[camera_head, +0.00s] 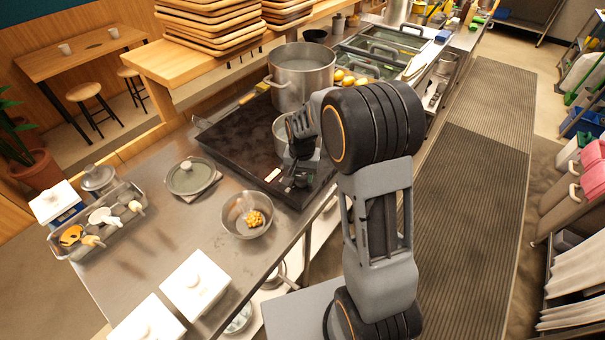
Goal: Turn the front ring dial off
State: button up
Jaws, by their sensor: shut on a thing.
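The black cooktop (232,141) lies on the steel counter, with a bare glass area to the left. My gripper (297,182) points down at its front right edge, beside a small steel pot (279,131). The gripper is small and dark here, and its fingers are shut on the front ring dial. The dial itself is hidden by the fingers, so its setting cannot be read. A large steel pot (302,78) stands at the back of the cooktop.
A steel bowl with yellow bits (236,222) stands left of my gripper. A lidded dish (190,177), white lidded boxes (194,285) and a utensil tray (110,232) share the counter. Stacked wooden trays (210,28) are behind. The striped floor mat (470,190) is clear.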

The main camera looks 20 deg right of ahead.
aim_at(302, 176)
jog(key=n+b, duration=0.1)
jog(key=n, duration=0.2)
jog(key=shift+n, duration=0.4)
jog(key=n, duration=0.4)
jog(key=shift+b, duration=0.35)
jog(key=shift+n, duration=0.4)
jog(key=o, duration=0.9)
notch_tip(302, 176, up, 14)
jog(key=shift+f+b, duration=0.1)
jog(key=shift+b, duration=0.25)
